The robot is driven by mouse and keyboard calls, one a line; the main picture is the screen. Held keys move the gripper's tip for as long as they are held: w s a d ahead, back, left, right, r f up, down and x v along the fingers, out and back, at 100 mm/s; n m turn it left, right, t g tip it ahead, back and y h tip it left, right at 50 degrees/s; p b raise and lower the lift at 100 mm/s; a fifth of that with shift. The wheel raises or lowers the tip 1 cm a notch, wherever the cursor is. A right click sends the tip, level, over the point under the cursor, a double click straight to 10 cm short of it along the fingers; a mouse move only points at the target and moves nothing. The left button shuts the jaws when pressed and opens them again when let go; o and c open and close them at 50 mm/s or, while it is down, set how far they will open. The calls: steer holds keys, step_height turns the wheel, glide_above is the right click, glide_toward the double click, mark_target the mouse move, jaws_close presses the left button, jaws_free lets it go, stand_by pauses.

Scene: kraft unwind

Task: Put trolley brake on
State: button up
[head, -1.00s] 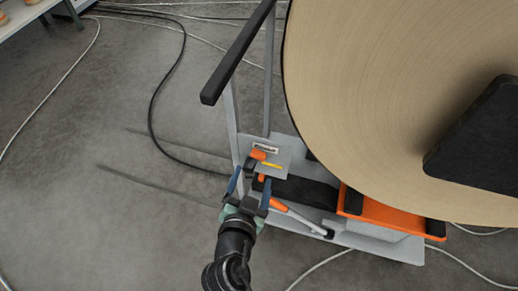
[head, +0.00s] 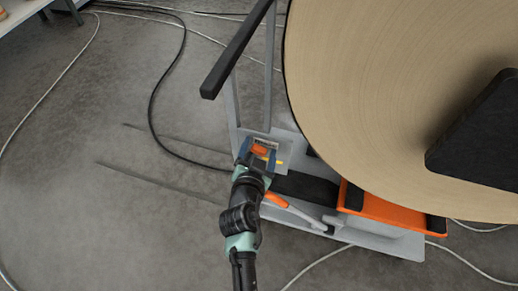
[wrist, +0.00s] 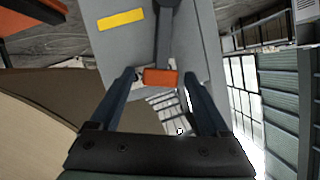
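The trolley (head: 375,240) is a grey frame with a large roll on it. A small lever with an orange end (head: 260,149) stands by a labelled plate at its left. In the wrist view the lever's orange end (wrist: 160,77) and grey arm show between my fingertips. My gripper (head: 258,150) is open, its two blue fingers on either side of the orange end; I cannot tell whether they touch it. It also shows in the wrist view (wrist: 159,76). A second, longer lever with an orange grip (head: 276,200) lies lower on the trolley.
The big brown roll (head: 370,110) fills the right side. A dark bar (head: 238,50) juts out at the upper left of the trolley. An orange block (head: 390,212) sits under the roll. Cables (head: 155,95) cross the floor at left; the floor there is otherwise open.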

jaws_close()
stand_by(1.3)
